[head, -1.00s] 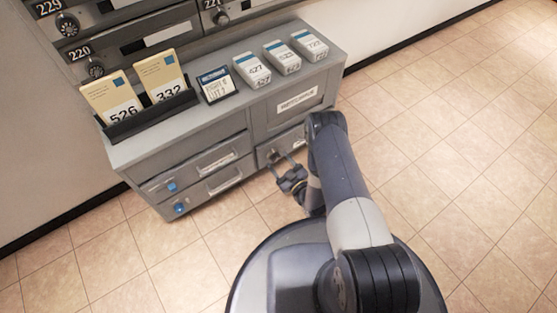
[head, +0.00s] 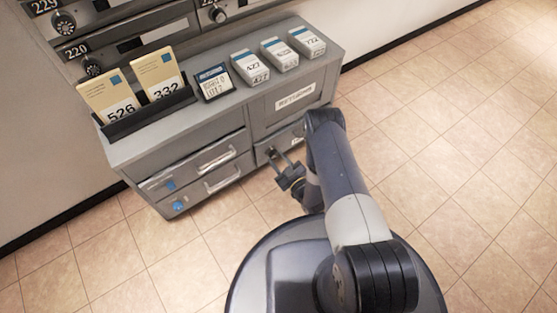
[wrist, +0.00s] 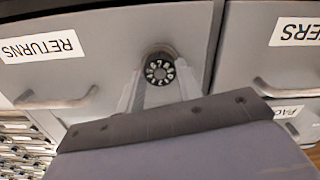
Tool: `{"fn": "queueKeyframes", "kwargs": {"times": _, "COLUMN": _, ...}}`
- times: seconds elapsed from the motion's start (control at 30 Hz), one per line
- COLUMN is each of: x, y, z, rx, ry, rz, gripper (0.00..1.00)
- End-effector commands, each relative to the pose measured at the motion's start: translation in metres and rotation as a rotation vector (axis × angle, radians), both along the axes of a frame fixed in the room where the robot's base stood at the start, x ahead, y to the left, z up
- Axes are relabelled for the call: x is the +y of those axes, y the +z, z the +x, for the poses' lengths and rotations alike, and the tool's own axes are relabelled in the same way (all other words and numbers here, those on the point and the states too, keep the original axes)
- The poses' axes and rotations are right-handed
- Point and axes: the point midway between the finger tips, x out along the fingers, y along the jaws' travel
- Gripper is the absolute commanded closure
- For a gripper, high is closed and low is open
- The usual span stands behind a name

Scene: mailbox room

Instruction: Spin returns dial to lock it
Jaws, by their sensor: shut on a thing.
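The returns dial (wrist: 158,68) is a small round black dial with white digits on a grey drawer front (wrist: 110,60). The drawer front carries a white "RETURNS" label (wrist: 42,46), upside down in the wrist view. My gripper (wrist: 157,86) has its two pale fingers on either side of the dial, closed against it. In the head view my gripper (head: 280,164) reaches the lower right front of the grey cabinet. The dial there is mostly hidden by the fingers and too small to read.
The grey cabinet (head: 130,150) holds a rack (head: 150,120) of two numbered cards, a small sign (head: 214,83) and several white boxes (head: 250,67) on top. Drawers with handles (head: 217,158) are at its left. Tiled floor to the right is clear.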

Motion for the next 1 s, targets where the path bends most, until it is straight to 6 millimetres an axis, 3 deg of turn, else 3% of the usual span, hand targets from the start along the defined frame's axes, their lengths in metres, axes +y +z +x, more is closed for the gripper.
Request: {"fn": "queueKeyframes", "kwargs": {"times": 1.0, "x": -0.0001, "y": 0.0000, "z": -0.0001, "rx": 0.488, "ry": 0.000, "rz": 0.723, "gripper": 0.89}}
